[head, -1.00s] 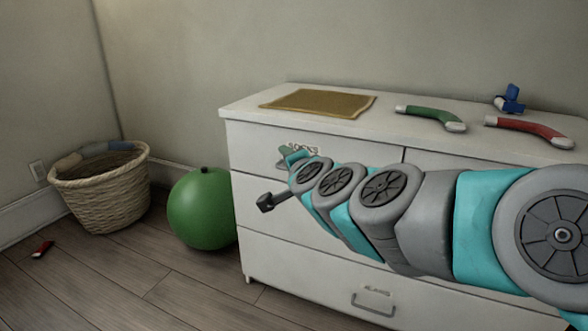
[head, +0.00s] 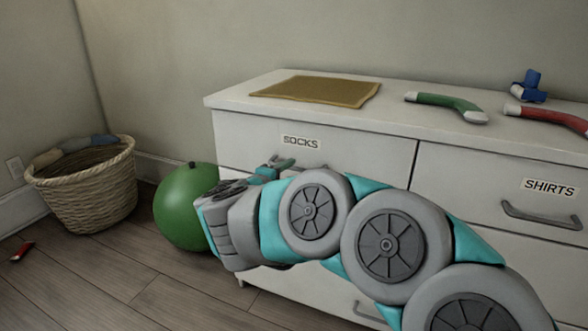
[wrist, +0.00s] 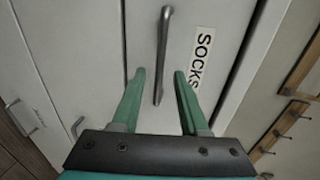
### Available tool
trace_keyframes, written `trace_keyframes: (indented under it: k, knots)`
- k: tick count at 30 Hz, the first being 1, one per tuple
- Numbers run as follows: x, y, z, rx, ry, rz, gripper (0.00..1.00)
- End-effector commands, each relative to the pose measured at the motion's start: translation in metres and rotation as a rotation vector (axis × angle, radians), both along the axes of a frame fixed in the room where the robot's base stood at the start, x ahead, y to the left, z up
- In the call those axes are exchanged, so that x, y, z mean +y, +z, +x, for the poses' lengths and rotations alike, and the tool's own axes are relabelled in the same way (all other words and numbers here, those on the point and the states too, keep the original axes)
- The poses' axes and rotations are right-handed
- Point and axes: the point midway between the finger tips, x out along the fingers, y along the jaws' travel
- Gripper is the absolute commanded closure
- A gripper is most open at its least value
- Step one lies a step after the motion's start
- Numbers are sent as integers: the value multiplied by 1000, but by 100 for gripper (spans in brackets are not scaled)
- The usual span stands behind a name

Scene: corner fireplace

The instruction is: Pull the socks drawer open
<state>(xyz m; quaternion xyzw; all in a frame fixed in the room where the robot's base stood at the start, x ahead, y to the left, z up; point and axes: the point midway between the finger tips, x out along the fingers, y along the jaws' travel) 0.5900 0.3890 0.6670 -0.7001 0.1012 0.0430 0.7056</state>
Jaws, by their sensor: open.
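The socks drawer (head: 245,142) is the top left drawer of the white dresser, marked with a SOCKS label (head: 300,143). It looks shut, its front level with the others. Its dark bar handle (wrist: 162,55) shows in the wrist view, beside the label. My gripper (wrist: 160,75) has its green fingers apart, with the handle's near end between the fingertips in the picture. I cannot tell whether the fingers touch it. In the head view my gripper (head: 280,163) is in front of the drawer below the label, and my arm covers much of the dresser front.
A SHIRTS drawer (head: 480,170) is at the right. On the dresser top (head: 390,88) lie a brown mat (head: 315,91), a green sock (head: 445,103), a red sock (head: 550,117) and a blue item (head: 528,88). A green ball (head: 180,210) and a wicker basket (head: 90,195) stand left.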

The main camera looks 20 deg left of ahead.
Motion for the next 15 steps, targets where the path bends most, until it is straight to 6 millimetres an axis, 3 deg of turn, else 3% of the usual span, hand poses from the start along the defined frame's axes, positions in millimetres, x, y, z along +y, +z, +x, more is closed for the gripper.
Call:
trace_keyframes:
  k: [6,15]
  knots:
    - [-3,-9,31,2,0,-4,56]
    - [-3,-10,45,1,4,-1,56]
